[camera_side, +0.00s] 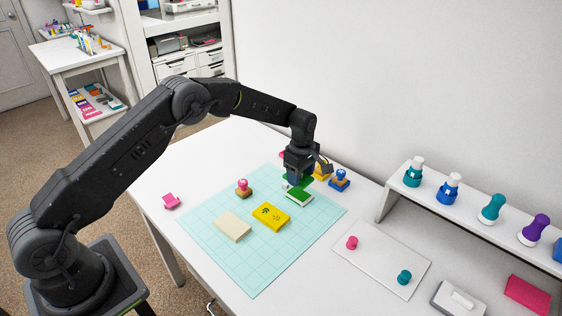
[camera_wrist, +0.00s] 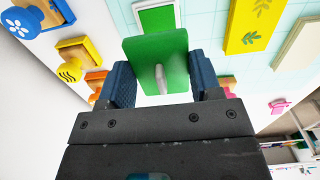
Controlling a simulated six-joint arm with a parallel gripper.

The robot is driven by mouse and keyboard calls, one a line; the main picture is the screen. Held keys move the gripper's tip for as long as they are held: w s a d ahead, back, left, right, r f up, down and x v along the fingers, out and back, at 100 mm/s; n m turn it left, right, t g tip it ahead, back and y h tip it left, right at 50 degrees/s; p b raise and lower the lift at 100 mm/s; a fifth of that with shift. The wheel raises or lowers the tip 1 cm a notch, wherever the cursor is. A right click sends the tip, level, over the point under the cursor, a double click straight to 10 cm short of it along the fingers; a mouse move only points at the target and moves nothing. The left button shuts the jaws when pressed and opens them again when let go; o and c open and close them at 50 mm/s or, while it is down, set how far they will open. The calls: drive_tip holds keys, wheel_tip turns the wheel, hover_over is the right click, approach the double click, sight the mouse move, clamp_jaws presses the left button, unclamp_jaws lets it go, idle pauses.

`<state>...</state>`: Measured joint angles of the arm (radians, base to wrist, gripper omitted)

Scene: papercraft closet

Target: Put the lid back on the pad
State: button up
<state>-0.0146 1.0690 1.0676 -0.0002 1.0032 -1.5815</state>
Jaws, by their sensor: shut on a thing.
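My gripper (camera_side: 296,178) is shut on the green lid (camera_wrist: 155,45), a flat plate with a small grey handle. In the wrist view, the blue fingers of my gripper (camera_wrist: 163,78) stand either side of the handle. The lid is partly hidden by my gripper in the side view (camera_side: 305,186). The pad (camera_side: 299,198), green with a white rim, lies on the cutting mat just below and in front of the lid. In the wrist view the pad (camera_wrist: 155,19) shows past the lid's far edge, so the two are not lined up there.
A blue stamp (camera_side: 340,179) stands close right of my gripper. A raised shelf (camera_side: 460,215) with several stamps is farther right.

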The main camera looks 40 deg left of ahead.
sight(301, 195)
drive_tip(key=shift+d, duration=0.3)
drive_tip(key=shift+f, duration=0.1)
drive_tip(key=shift+f, duration=2.4)
drive_tip(key=shift+f, duration=0.45)
idle(0.5)
drive_tip(key=o, duration=1.2)
drive_tip(key=shift+r, duration=0.1)
